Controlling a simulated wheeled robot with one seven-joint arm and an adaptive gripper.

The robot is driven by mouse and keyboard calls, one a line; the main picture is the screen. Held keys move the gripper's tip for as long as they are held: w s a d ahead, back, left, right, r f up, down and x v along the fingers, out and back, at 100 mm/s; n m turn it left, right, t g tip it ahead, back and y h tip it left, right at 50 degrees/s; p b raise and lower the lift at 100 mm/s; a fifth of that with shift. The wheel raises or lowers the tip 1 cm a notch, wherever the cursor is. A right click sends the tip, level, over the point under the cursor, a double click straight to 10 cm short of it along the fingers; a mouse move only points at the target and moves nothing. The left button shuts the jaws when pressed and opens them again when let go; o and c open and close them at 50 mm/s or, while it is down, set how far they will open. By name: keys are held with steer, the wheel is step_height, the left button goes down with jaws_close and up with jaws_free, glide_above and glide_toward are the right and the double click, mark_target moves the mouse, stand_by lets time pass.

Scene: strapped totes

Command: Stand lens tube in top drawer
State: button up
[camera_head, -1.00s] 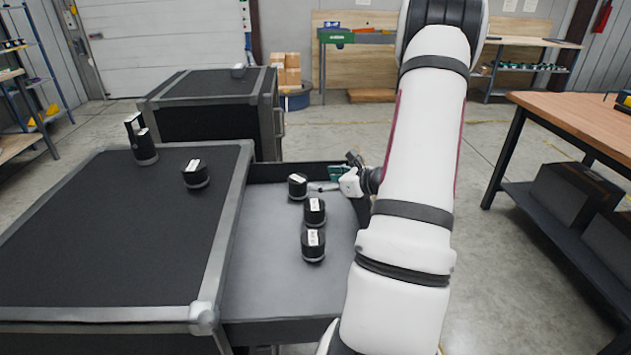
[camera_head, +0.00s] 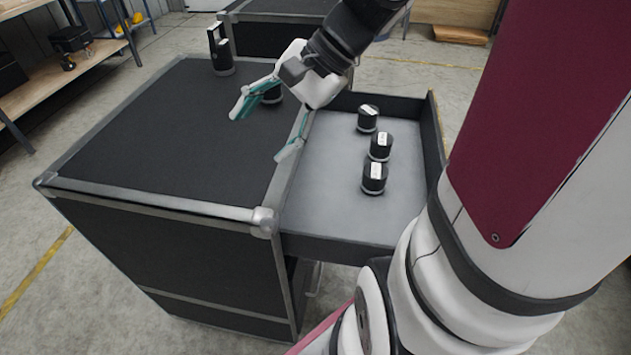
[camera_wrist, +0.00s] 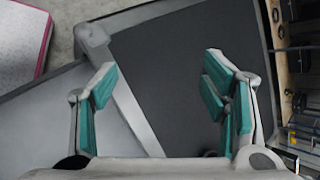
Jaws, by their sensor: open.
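The top drawer (camera_head: 330,205) is pulled out of the black cabinet (camera_head: 165,135). Three short black cylinders with white labels stand upright in it: one at the back (camera_head: 368,118), one in the middle (camera_head: 381,146), one in front (camera_head: 374,178). Another black cylinder (camera_head: 272,95) is on the cabinet top, partly hidden behind my gripper. A taller black piece with a handle-like loop (camera_head: 221,52) stands at the cabinet's far edge. I cannot tell which is the lens tube. My gripper (camera_head: 262,130) is open and empty above the cabinet top near the drawer; its teal pads (camera_wrist: 165,105) show spread apart in the wrist view.
A second black case (camera_head: 290,38) stands behind the cabinet. Shelves (camera_head: 85,50) are at the far left. The drawer's left and front floor is clear, and most of the cabinet top is bare.

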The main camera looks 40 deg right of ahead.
steer(key=s+a+r+n+h, duration=0.1)
steer(key=s+n+h, duration=0.2)
steer(key=s+n, duration=0.4)
steer(key=s+a+n+g+h, duration=0.1)
steer(key=s+n+h, duration=0.3)
steer(key=s, duration=0.5)
steer(key=n, duration=0.2)
steer(key=shift+s+a+r+n+g, duration=0.25)
steer(key=shift+a+r+n+g, duration=0.05)
steer(key=shift+a+r+n, duration=0.1)
